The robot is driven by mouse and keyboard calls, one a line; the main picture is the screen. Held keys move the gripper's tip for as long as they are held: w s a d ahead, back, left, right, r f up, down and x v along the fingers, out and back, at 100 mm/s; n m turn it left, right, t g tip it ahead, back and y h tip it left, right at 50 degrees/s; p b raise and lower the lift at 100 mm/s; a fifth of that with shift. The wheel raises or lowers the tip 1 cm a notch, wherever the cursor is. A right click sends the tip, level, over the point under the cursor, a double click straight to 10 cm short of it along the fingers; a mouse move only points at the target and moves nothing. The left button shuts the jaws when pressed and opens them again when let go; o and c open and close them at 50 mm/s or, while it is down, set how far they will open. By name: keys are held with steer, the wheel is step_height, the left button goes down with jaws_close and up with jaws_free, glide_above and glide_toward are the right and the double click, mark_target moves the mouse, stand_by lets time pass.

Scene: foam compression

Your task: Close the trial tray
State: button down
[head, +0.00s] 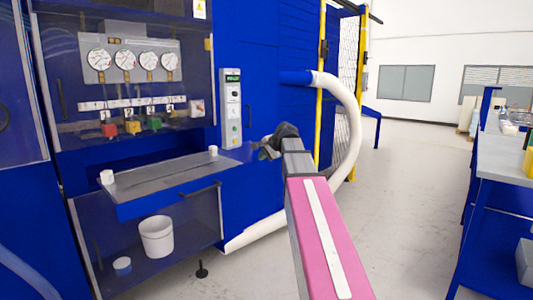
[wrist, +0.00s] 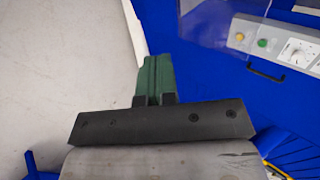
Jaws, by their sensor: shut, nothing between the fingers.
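The tray (head: 165,182), which I take for the trial tray, has a grey top, a blue front and a dark bar handle (head: 200,190). It juts out from the blue machine, below the gauges. One small white cup (head: 107,177) is at its left end and another (head: 213,150) near its right end. My gripper (head: 266,153) is right of the tray and its handle, apart from them, its fingertips partly hidden in the head view. In the wrist view its green fingers (wrist: 153,78) are together and empty. The tray is not clearly seen in the wrist view.
A control box (head: 231,108) is on the machine, and its knobs show in the wrist view (wrist: 262,43). A thick white hose (head: 350,125) curves behind my arm. A white bucket (head: 157,236) stands below the tray. A workbench (head: 505,155) is at right; open floor lies between.

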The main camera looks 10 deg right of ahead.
mark_target(248, 162)
steer(key=w+a+f, duration=0.2)
steer(key=w, duration=0.1)
steer(key=w+a+f, duration=0.1)
steer(key=w, duration=0.1)
steer(key=shift+a, duration=0.1)
steer(key=shift+w+a, duration=0.35)
steer(key=shift+w, duration=0.15)
steer(key=w+a, duration=0.7)
steer(key=w, duration=0.4)
steer(key=w+a, duration=0.8)
steer(key=w, duration=0.3)
steer(key=w+a, duration=0.8)
steer(key=w, duration=0.3)
steer(key=shift+w, duration=0.4)
steer(key=shift+w+r, duration=0.1)
steer(key=shift+r, duration=0.05)
